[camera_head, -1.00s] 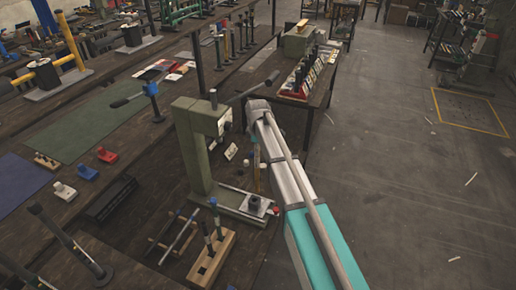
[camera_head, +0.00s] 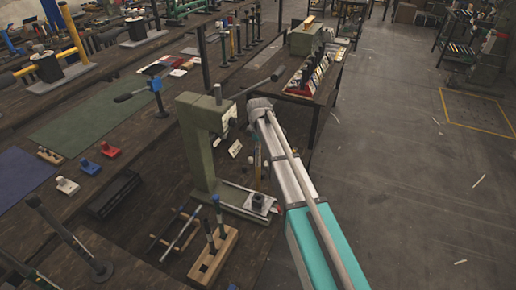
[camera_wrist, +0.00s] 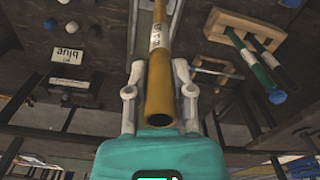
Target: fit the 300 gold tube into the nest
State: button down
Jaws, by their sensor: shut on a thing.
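The gold tube (camera_wrist: 159,85) is held between the fingers of my gripper (camera_wrist: 157,82) in the wrist view, its open end towards the camera and a white printed label on its side. In the head view only a thin gold strip of the tube (camera_head: 257,174) shows beside my arm. The green rivet press (camera_head: 197,148) stands on the bench left of my arm. A dark round nest (camera_head: 257,199) sits on its base plate, just below the tube strip. In the wrist view the tube hides its own far end, so contact with the nest cannot be told.
A black tray (camera_head: 115,194) and small red, white and blue blocks lie left. The press lever (camera_head: 262,82) reaches out near my wrist.

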aim_at(258, 166)
jog(key=shift+f+b, duration=2.2)
jog(key=shift+f, duration=0.25)
jog(key=shift+f+b, duration=3.05)
jog(key=shift+b, duration=0.05)
dwell(0.8)
jog(key=shift+c, duration=2)
grip_release()
jog(key=shift+r, duration=0.2)
notch_tip(258, 166, up, 12)
jog(key=p, duration=1.2)
jog(key=shift+f, duration=0.2)
